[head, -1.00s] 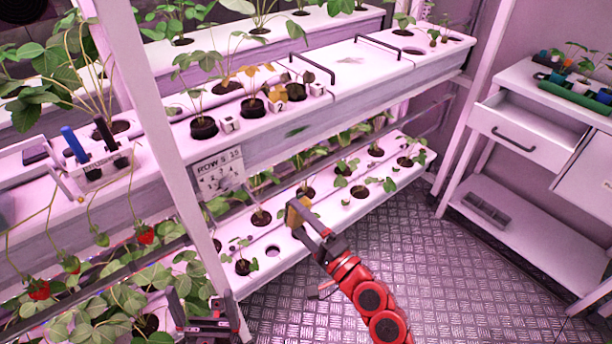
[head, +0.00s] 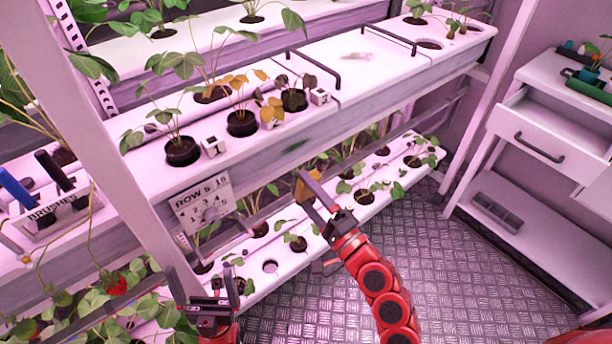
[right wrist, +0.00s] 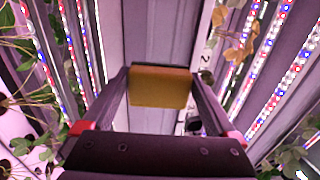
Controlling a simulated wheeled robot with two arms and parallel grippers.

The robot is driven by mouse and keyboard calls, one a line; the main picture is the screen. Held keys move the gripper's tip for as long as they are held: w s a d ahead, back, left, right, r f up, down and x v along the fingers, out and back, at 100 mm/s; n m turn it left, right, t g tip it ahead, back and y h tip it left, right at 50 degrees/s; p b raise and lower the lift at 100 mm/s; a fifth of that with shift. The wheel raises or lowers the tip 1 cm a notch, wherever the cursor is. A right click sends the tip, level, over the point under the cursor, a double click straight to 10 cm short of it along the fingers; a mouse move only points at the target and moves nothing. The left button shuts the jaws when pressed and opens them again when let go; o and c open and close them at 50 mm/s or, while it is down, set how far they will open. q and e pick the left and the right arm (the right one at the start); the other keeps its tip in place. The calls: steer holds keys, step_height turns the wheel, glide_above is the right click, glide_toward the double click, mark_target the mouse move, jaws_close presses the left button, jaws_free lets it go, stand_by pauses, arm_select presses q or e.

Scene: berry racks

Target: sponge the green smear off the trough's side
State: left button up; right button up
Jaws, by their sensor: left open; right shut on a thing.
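The green smear (head: 294,146) is a dark streak on the front side of the upper trough (head: 350,118). My right gripper (head: 312,186) is shut on a yellow-brown sponge (head: 304,190). The sponge is below and slightly right of the smear in the head view, and appears apart from the trough side. In the right wrist view the sponge (right wrist: 160,86) sits between both fingers; the smear cannot be made out there. My left gripper (head: 212,290) is open and empty at the lower left, near the rack post.
A row sign (head: 203,203) hangs on the trough left of the smear. Plants and white number cubes (head: 214,146) stand on the trough top. A lower planted trough (head: 330,222) runs beneath. A brush holder (head: 55,215) is at left, an open drawer (head: 540,140) at right.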

steer(key=shift+w+a+r, duration=0.15)
steer(key=shift+w+a, duration=0.05)
steer(key=shift+w, duration=0.05)
steer(key=shift+w+a+r+p, duration=0.1)
steer(key=shift+a+r+p, duration=0.1)
steer(key=shift+p, duration=0.15)
steer(key=p+x, duration=0.1)
steer(key=x, duration=0.3)
steer(key=shift+w+a+p, duration=0.15)
steer(key=shift+w+p, duration=0.05)
steer(key=shift+p, duration=0.15)
steer(key=shift+w+a+r, duration=0.1)
steer(key=shift+w+a, duration=0.15)
steer(key=shift+w, duration=0.15)
